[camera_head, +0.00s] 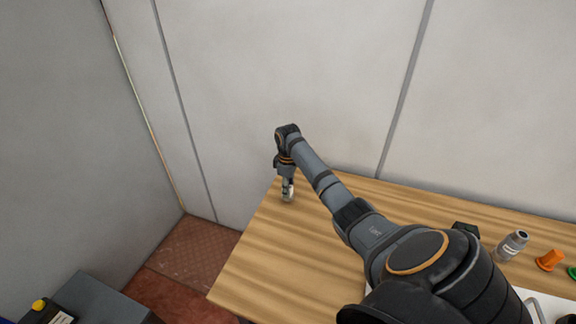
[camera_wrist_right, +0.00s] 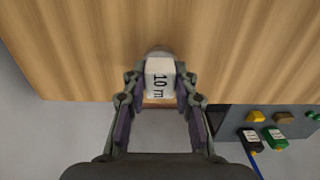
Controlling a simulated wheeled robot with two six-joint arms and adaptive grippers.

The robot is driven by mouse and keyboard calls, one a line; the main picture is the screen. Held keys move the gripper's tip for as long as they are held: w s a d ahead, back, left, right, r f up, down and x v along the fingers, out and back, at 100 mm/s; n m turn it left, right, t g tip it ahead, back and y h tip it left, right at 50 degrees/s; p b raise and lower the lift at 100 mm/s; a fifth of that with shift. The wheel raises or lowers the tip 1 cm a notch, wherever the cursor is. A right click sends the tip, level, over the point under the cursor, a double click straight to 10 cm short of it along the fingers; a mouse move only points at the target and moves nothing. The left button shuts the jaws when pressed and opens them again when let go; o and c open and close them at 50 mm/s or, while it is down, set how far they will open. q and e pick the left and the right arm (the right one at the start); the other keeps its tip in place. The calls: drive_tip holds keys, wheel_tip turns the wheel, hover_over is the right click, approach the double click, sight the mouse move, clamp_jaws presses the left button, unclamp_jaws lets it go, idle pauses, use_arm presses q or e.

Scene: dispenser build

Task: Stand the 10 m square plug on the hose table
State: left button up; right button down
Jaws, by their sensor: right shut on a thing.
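The 10 m square plug (camera_wrist_right: 159,80) is a whitish block with "10 m" printed on it, seen in the right wrist view. My right gripper (camera_wrist_right: 160,88) is shut on it, one finger on each side. In the head view the right gripper (camera_head: 287,188) points down near the far left corner of the wooden table (camera_head: 265,250), with a small pale part of the plug at its tips. I cannot tell whether the plug touches the wood. My left gripper is not in view.
A grey cylinder (camera_head: 513,244), an orange plug (camera_head: 550,260) and a dark piece (camera_head: 466,231) stand at the table's right. A grey unit (camera_wrist_right: 240,122) with coloured plugs is beyond the table edge. The table's left part is bare; a wall rises behind.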

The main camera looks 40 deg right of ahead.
drive_tip(key=shift+f, duration=0.55)
drive_tip(key=shift+f, duration=0.1)
drive_tip(key=c, duration=1.1)
unclamp_jaws()
drive_tip(key=shift+o, duration=0.2)
wheel_tip(320, 180, up, 12)
